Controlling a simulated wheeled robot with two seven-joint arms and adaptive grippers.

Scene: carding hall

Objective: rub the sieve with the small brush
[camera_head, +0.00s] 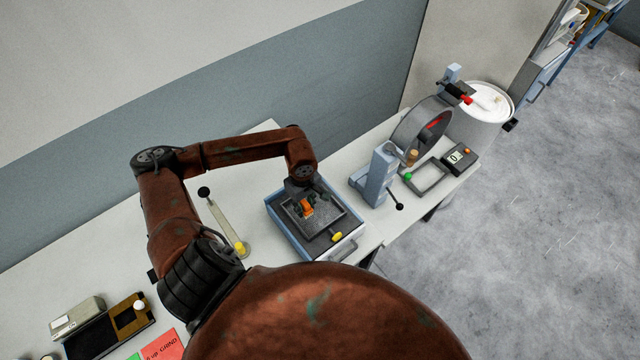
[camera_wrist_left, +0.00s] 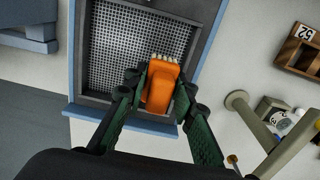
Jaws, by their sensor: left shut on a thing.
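The sieve (camera_head: 328,223) is a grey mesh in a dark frame, set in a blue box (camera_head: 286,238) on the bench. In the left wrist view its perforated mesh (camera_wrist_left: 120,50) fills the upper left. The small brush (camera_wrist_left: 161,85) has an orange body and a row of pale bristle tufts. My left gripper (camera_head: 306,206) is shut on the brush, over the mesh; it also shows in the left wrist view (camera_wrist_left: 160,88), its green fingers on both sides of the orange body. The bristle ends are over the mesh near its right edge; whether they touch is unclear. My right gripper is out of view.
A lever with a yellow end (camera_head: 241,248) stands left of the box. A blue-grey stand (camera_head: 376,176), a round drum (camera_head: 422,130), a small tray (camera_head: 431,177) and a scale (camera_head: 460,158) are to the right. A red card (camera_head: 163,347) lies front left.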

